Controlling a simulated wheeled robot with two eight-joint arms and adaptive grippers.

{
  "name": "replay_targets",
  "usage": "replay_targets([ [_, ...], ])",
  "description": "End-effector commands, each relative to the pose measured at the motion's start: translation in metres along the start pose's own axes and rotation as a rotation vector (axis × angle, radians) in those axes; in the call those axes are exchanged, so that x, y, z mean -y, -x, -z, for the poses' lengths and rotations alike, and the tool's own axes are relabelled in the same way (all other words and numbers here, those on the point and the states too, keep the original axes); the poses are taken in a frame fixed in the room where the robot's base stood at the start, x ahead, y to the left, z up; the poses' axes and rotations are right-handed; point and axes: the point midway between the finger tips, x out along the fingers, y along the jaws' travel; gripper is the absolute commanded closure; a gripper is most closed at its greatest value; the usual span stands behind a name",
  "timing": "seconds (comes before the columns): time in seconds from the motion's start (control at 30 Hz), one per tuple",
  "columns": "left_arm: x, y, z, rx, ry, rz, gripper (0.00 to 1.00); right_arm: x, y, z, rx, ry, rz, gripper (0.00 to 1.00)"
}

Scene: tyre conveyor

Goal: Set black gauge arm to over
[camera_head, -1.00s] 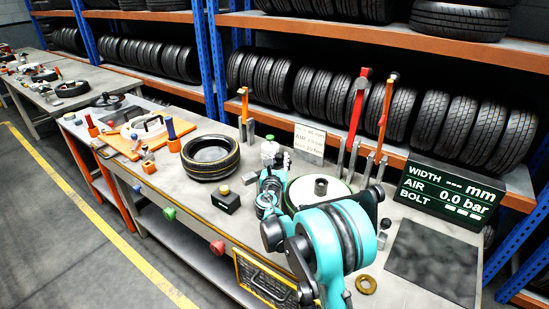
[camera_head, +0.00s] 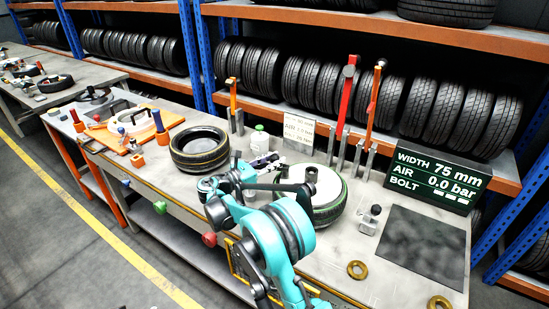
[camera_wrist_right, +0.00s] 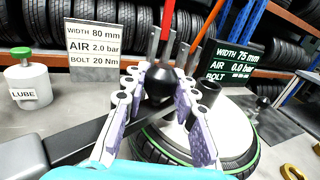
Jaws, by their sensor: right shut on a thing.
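My right gripper (camera_head: 275,167) is at the near-left side of the wheel. In the right wrist view its pale fingers (camera_wrist_right: 160,100) are shut around a round black knob (camera_wrist_right: 160,82). The dark gauge arm (camera_wrist_right: 92,138) runs from the left toward the wheel below the fingers; it also shows in the head view (camera_head: 268,187). Its joint with the knob is partly hidden. The wheel (camera_head: 330,205) has a pale disc and a green-lined black tyre. The display (camera_head: 438,178) reads width 75 mm and air 0.0 bar. My left gripper is out of view.
A card (camera_wrist_right: 95,50) reads width 80 mm, air 2.0 bar, bolt 20 Nm. Red and orange levers (camera_head: 347,95) stand behind the wheel. A loose tyre (camera_head: 200,150) and a lube bottle (camera_head: 260,140) are to the left. A dark mat (camera_head: 425,243) lies clear at right.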

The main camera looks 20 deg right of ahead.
Motion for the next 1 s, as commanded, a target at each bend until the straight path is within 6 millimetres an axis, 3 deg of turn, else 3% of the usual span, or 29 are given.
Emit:
replay_targets([
  [0.67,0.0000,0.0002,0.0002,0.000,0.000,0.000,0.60,0.0040,0.0036,0.0000,0.000,0.001,0.060,1.00],
  [0.7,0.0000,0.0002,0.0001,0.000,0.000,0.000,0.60,0.0040,0.0036,0.0001,0.000,0.000,0.059,0.63],
  [0.73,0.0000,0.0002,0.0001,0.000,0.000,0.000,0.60,0.0040,0.0036,0.0001,0.000,0.000,0.059,0.55],
  [0.77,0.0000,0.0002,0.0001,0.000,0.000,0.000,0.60,0.0040,0.0035,0.0000,0.000,0.000,0.059,0.51],
  [1.0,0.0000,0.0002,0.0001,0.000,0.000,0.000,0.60,0.0039,0.0036,0.0000,0.000,0.000,0.059,0.51],
])
